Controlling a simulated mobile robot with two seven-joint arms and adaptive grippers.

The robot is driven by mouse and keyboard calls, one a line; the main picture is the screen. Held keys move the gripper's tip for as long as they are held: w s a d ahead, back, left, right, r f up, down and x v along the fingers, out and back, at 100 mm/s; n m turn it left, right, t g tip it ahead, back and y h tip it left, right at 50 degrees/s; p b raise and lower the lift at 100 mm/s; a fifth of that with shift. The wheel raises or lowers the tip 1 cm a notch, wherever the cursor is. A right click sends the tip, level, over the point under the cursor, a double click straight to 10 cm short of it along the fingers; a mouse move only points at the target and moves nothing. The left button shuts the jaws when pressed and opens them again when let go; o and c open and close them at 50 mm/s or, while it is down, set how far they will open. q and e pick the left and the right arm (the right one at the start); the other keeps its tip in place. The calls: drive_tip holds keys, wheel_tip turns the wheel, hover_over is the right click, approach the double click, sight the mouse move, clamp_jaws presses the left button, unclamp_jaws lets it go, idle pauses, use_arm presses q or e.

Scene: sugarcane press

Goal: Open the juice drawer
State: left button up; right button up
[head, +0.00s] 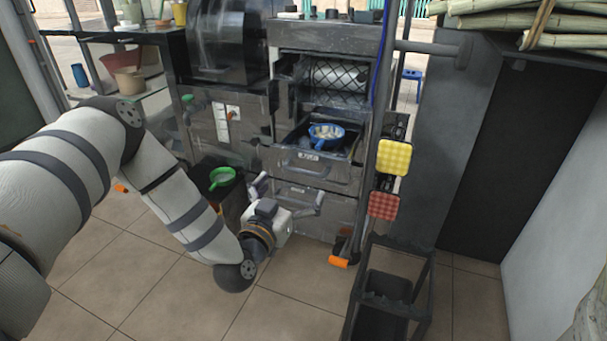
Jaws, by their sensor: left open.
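The grey metal press cabinet stands at the back centre. Its upper drawer (335,178) is pulled part way out, with a small label and a bar handle (306,169) on its front. A blue strainer (327,137) with pale pieces in it sits in that drawer. A lower front panel (325,222) below it appears closed. The label is too small to read, so I cannot tell which one is the juice drawer. My left gripper (288,190) is open and empty, its fingers spread in front of the cabinet just below the upper drawer's handle. My right gripper is not in view.
A green strainer (222,177) lies on a dark bin left of my gripper. Yellow (393,157) and red (384,205) pads hang at the right. A black frame stand (395,285) stands at the front right. The tiled floor is clear at the front centre.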

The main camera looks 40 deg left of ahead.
use_arm(q)
drive_tip(key=x, duration=0.7)
drive_tip(key=shift+b, duration=0.4)
drive_tip(key=shift+s, duration=0.1)
drive_tip(key=c, duration=1.4)
drive_tip(key=shift+x, duration=1.05)
drive_tip(key=o, duration=1.4)
drive_tip(key=shift+d, duration=0.1)
approach(303, 174)
drive_tip(key=shift+w, duration=0.4)
